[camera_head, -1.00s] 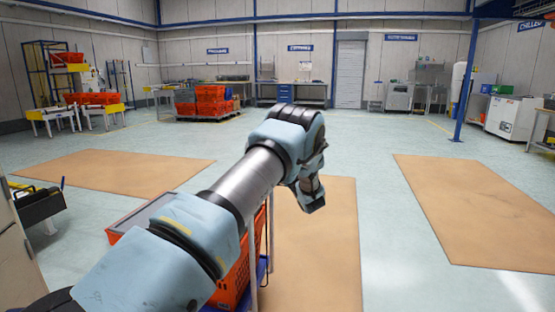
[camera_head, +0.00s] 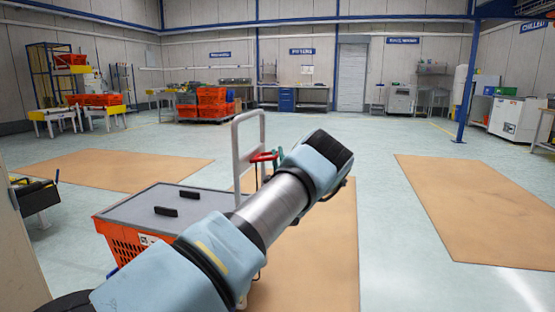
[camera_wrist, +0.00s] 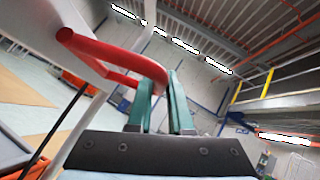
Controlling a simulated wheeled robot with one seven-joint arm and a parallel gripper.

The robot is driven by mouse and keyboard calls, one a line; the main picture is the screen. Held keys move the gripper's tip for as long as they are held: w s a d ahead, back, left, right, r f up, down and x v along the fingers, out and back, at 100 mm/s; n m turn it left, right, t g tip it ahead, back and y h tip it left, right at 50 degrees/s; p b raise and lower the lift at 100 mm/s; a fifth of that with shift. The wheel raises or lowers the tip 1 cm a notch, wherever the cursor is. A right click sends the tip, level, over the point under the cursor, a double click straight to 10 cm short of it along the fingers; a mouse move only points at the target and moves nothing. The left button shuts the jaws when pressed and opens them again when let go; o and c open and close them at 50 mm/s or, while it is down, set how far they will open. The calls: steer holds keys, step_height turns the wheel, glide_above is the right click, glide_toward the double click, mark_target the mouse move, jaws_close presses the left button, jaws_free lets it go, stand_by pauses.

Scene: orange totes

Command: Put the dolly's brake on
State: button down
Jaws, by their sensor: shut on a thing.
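The dolly's white tubular handle frame (camera_head: 236,150) stands upright behind an orange tote (camera_head: 120,243) with a grey lid. A red lever (camera_head: 262,157) sits at this frame in the head view. In the wrist view the red lever (camera_wrist: 105,50) is a bent bar beside the white tube (camera_wrist: 85,125). My gripper (camera_wrist: 163,85) has green fingers, shut on the far end of the red lever. In the head view its green fingers (camera_head: 276,157) show only partly behind my arm. The dolly's base and wheels are mostly hidden by my arm.
Tan floor mats (camera_head: 470,205) lie flat right, left and under the dolly area. A dark box (camera_head: 38,195) is at the left edge. Orange totes (camera_head: 212,103) stand far back. The open floor ahead is clear.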

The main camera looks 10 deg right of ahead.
steer(key=shift+f, duration=0.15)
stand_by(0.3)
steer(key=c, duration=0.8)
jaws_free()
steer(key=shift+c, duration=0.2)
steer(key=v, duration=1)
steer(key=shift+s+f, duration=0.2)
steer(key=shift+s, duration=0.2)
